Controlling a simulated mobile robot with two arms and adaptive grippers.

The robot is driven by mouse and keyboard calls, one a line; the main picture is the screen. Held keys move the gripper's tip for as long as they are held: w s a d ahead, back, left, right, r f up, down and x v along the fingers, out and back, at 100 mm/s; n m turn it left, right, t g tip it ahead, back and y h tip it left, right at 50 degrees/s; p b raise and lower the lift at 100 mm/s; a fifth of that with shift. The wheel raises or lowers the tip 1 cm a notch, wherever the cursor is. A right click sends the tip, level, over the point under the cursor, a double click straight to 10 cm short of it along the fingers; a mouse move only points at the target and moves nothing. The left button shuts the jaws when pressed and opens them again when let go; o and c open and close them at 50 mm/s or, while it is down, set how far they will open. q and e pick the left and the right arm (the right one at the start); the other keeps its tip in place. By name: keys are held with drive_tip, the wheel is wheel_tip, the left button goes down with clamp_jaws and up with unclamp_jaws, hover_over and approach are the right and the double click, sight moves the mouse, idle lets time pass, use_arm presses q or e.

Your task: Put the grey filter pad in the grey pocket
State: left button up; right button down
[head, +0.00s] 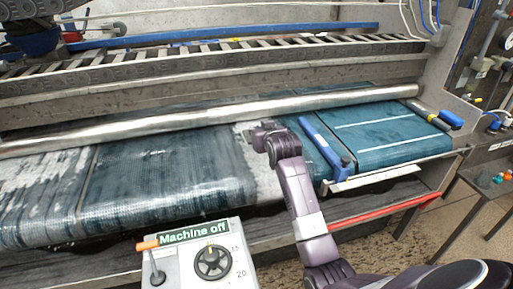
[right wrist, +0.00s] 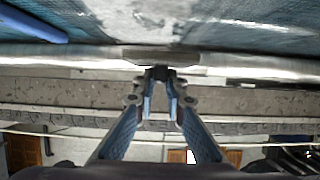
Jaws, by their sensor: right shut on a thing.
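My right gripper (head: 262,133) reaches over the machine bed, near the steel roller, above a pale worn strip between the rugs. In the right wrist view my right gripper (right wrist: 160,78) has its blue-lined fingers drawn together at the tips, shut on a small dark thing (right wrist: 160,72). I cannot tell whether this is the grey filter pad. The roller (right wrist: 65,55) lies behind the fingertips in that view. I cannot make out the grey pocket in either view. My left gripper is not in view.
Wet teal rugs (head: 170,172) lie on the bed under a long steel roller (head: 200,122). A blue bar (head: 322,142) stands right of my gripper. A control box (head: 190,262) reading "Machine off" is in front. A side table (head: 495,183) stands at right.

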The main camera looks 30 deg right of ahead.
sight(257, 156)
wheel_tip(257, 156, down, 7)
drive_tip(key=shift+f, duration=0.2)
idle(0.4)
drive_tip(key=c, duration=2)
unclamp_jaws()
drive_tip(key=shift+f, duration=0.1)
